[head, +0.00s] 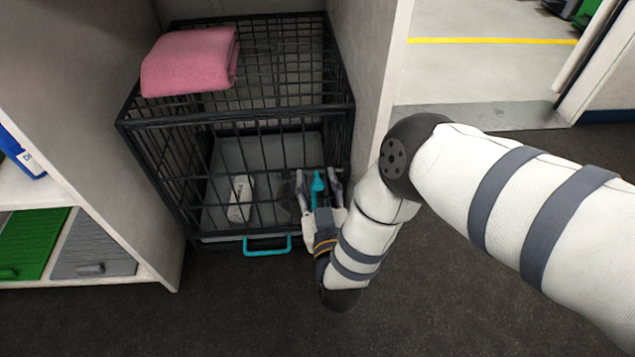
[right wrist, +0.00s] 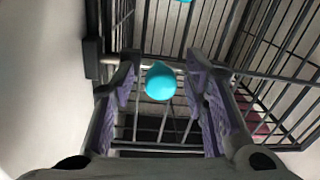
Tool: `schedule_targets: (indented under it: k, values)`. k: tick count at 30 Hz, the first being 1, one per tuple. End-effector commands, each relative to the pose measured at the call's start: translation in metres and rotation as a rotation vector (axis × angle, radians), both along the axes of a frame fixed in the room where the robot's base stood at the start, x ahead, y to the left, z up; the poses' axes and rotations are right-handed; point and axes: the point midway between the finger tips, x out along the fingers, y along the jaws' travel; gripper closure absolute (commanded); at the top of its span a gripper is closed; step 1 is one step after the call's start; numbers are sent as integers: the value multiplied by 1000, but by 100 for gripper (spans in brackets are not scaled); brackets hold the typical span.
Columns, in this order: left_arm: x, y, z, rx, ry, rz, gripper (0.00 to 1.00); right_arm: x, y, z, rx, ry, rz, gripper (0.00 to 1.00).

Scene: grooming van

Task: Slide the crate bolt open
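The black wire crate (head: 235,113) stands in a bay between two pale walls, its barred front shut. The teal bolt knob (head: 318,181) is at the right side of the crate front. My right gripper (head: 317,190) is at the front with its fingers on either side of the knob. In the right wrist view the round teal knob (right wrist: 160,82) lies between the purple-padded fingers of my right gripper (right wrist: 161,85), with a gap on each side, so it is open. The bolt's bar and slot are mostly hidden. My left gripper is not in view.
A folded pink towel (head: 190,61) lies on the crate top. A teal handle (head: 267,246) sticks out low at the crate's front. A white object (head: 240,198) lies inside. The right bay wall (head: 372,80) is close to my right gripper. Dark floor in front is clear.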

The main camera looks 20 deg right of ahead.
Motion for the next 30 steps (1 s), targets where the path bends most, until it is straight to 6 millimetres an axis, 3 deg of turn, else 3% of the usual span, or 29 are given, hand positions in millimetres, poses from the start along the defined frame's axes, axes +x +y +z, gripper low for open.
schedule_targets:
  k: [1,5,11,20,27,28,30]
  values:
    - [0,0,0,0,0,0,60,0,0,0,0,0,0,72]
    - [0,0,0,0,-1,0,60,0,0,0,0,0,0,100]
    - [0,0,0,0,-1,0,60,0,1,-1,0,0,0,100]
    - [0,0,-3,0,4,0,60,9,36,-1,1,0,3,100]
    - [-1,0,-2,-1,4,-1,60,10,39,-1,4,2,6,100]
    - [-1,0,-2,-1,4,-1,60,10,40,-1,4,2,7,79]
    - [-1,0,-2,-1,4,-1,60,10,40,-1,4,2,7,63]
